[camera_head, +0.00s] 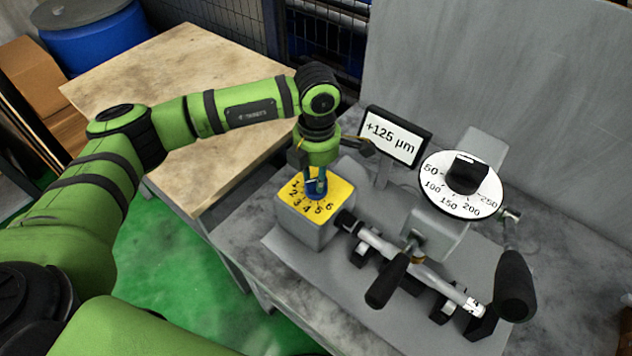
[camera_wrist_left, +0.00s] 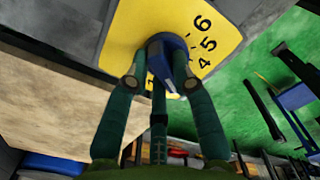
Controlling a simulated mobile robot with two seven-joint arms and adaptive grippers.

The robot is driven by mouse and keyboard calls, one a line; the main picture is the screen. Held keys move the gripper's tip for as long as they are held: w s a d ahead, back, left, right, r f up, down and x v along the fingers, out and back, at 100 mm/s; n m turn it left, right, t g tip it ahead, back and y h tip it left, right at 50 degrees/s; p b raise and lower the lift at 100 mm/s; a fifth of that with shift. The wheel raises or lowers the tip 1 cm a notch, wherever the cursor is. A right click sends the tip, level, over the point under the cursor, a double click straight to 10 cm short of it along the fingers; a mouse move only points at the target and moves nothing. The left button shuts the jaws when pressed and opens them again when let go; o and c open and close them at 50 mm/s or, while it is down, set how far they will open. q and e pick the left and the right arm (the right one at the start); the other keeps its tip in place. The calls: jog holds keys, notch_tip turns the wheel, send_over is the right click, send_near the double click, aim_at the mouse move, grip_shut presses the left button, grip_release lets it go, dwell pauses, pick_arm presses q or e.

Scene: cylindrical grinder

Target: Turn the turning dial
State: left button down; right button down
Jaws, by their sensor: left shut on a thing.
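The turning dial is a blue knob (camera_head: 317,187) on a yellow plate (camera_head: 338,190) with black numbers, on top of a grey box (camera_head: 301,225). In the left wrist view the blue knob (camera_wrist_left: 166,47) sits between my fingers in front of the yellow plate (camera_wrist_left: 195,15). My left gripper (camera_head: 316,180) comes down from above and is shut on the knob; it also shows in the left wrist view (camera_wrist_left: 160,80). The gripper hides part of the knob and some numbers. My right gripper is not in view.
A display (camera_head: 393,136) reading +125 µm stands behind the box. A white dial with a black knob (camera_head: 465,174) is to the right. Black handles (camera_head: 388,280) and a metal shaft (camera_head: 400,259) lie right of the box. A wooden table (camera_head: 180,80) is at left.

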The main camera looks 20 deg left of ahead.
pick_arm(q)
jog(key=shift+f+m+b, duration=0.2)
jog(key=shift+m+b, duration=0.7)
jog(key=shift+b, duration=0.25)
jog(key=shift+d+r+m+b, duration=0.1)
jog(key=shift+r+m+b, duration=0.05)
jog(key=shift+m+b, duration=0.35)
jog(key=c, duration=1)
grip_release()
jog(key=shift+c, duration=0.2)
jog(key=shift+r, duration=0.15)
notch_tip(320, 180, up, 12)
